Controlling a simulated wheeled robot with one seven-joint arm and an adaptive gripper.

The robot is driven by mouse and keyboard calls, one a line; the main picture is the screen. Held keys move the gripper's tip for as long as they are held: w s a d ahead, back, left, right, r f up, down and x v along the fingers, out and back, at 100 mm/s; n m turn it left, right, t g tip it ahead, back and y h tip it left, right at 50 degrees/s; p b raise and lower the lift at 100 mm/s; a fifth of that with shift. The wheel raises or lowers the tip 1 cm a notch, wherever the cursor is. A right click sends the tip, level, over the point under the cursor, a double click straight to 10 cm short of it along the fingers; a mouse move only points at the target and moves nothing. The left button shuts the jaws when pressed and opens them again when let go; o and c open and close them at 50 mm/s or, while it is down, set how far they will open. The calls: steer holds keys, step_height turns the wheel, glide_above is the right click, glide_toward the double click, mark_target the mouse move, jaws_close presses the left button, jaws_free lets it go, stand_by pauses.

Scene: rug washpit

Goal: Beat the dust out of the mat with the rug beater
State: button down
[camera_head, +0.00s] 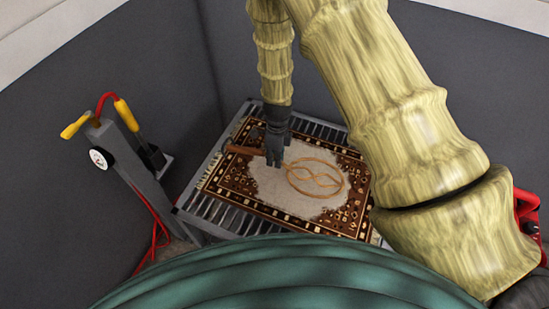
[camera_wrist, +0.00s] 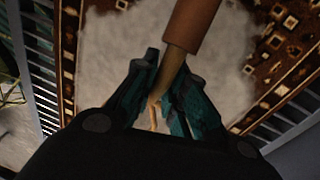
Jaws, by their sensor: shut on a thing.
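The patterned brown mat (camera_head: 240,178) lies on the slatted metal rack. A pale grey dust patch (camera_head: 265,187) covers much of its middle, and it also shows in the wrist view (camera_wrist: 115,45). The rug beater (camera_head: 316,160) has a looped tan head over the right part of the patch and a brown handle pointing left. My gripper (camera_head: 275,160) is shut on the beater near where handle and head meet. In the wrist view my fingers (camera_wrist: 165,98) close around its shaft, below the brown grip (camera_wrist: 192,25). I cannot tell whether the head touches the mat.
The slatted rack (camera_head: 190,212) stands in a dark-walled pit. At left is a grey post (camera_head: 135,165) with a gauge, yellow-handled tools and a red hose (camera_head: 158,230). A red object (camera_head: 526,212) shows at the far right, partly behind my arm.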

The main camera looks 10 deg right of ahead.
steer(key=shift+r, duration=0.5)
steer(key=shift+f, duration=0.1)
step_height(320, 180, down, 4)
steer(key=shift+f+b, duration=0.1)
steer(key=shift+b, duration=0.6)
step_height(320, 180, up, 4)
steer(key=p, duration=0.4)
steer(key=shift+r, duration=0.2)
steer(key=shift+f, duration=0.15)
